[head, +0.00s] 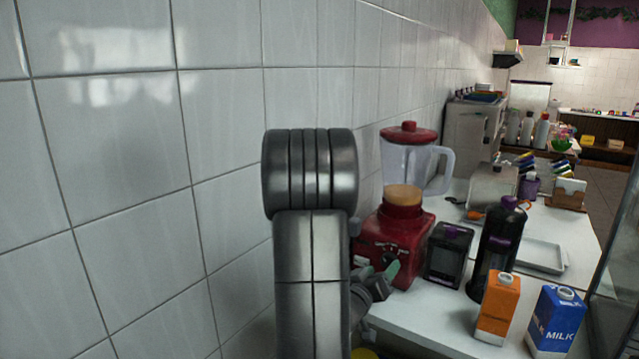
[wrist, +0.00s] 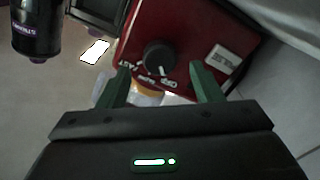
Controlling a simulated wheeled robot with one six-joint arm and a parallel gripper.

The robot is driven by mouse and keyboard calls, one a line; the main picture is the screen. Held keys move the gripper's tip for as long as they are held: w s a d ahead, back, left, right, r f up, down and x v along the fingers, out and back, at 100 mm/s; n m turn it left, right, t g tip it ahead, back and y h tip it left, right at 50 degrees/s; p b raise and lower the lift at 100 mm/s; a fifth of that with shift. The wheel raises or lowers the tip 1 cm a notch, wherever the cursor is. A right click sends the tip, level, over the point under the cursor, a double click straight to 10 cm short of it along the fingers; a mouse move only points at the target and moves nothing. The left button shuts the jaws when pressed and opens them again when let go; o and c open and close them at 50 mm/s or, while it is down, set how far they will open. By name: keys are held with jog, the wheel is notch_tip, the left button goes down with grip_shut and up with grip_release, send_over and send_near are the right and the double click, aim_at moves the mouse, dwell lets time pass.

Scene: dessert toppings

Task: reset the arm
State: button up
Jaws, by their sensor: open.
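My gripper (head: 388,272) is in front of the red blender base at the near end of the counter, partly hidden behind my arm. In the wrist view my gripper (wrist: 162,82) has its two green fingers spread apart with nothing held between them. The blender (head: 396,245) has a clear jug and red lid. Its black dial (wrist: 159,58) shows just beyond and between the fingertips; I cannot tell whether they touch the base.
A black grinder (head: 449,255), a dark bottle (head: 497,250), an orange carton (head: 497,308) and a blue milk carton (head: 556,321) stand right of the blender. A tiled wall (head: 130,150) borders the left. A white tray (head: 540,255) lies farther back.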

aim_at(387, 263)
jog(key=x, duration=0.3)
jog(key=m, duration=0.2)
jog(key=shift+s+m, duration=0.1)
jog(key=shift+m, duration=0.3)
jog(key=m, duration=0.5)
jog(key=b+v, duration=0.1)
jog(key=v, duration=0.9)
